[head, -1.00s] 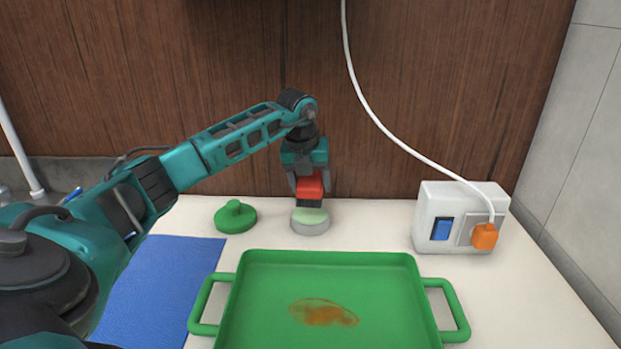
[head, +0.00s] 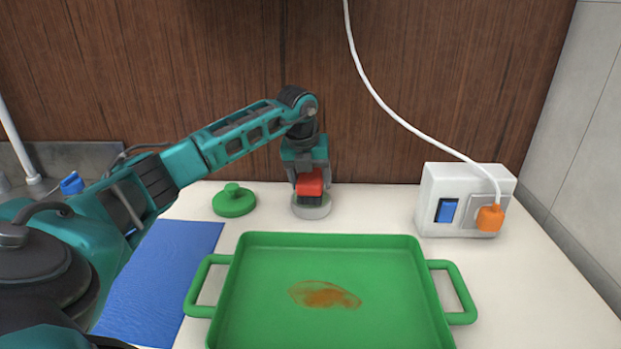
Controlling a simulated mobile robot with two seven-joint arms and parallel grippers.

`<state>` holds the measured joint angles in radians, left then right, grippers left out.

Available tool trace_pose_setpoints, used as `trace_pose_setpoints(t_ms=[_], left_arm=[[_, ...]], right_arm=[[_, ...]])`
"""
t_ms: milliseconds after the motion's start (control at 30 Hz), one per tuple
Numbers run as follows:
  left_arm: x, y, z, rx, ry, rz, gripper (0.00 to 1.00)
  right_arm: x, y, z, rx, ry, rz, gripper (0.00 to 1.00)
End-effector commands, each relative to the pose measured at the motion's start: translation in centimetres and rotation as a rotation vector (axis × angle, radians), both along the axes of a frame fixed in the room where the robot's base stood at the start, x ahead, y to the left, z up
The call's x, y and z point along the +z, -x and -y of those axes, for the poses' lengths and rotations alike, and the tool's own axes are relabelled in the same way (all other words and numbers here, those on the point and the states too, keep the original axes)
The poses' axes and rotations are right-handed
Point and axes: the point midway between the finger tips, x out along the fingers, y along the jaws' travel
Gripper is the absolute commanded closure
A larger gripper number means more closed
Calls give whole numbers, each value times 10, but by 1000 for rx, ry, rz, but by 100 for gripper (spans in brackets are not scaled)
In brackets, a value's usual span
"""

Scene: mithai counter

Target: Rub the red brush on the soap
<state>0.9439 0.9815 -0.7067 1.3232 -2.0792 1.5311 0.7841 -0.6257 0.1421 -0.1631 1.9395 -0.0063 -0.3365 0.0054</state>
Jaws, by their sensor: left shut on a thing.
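The red brush (head: 310,183) is upright with its dark bristles down. My left gripper (head: 311,178) is shut on its red body. The bristles are down at the soap dish (head: 311,211), a round grey holder on the counter, and look to be touching the soap in it. The brush hides most of the pale green soap. My right gripper is not in view.
A green knobbed lid (head: 234,201) lies left of the soap dish. A green tray (head: 390,240) with a brown stain (head: 324,294) lies in front. A blue mat (head: 160,280) is at left. A white socket box (head: 440,190) with an orange plug (head: 489,217) stands at right.

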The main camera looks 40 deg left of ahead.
Motion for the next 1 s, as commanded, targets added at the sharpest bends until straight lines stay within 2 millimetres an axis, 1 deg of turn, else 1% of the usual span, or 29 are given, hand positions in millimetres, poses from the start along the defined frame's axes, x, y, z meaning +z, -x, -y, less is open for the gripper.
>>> trace_pose_setpoints(t_ms=[1000], left_arm=[[-10, 0, 0, 0, 0, 0, 58]], right_arm=[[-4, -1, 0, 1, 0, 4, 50]])
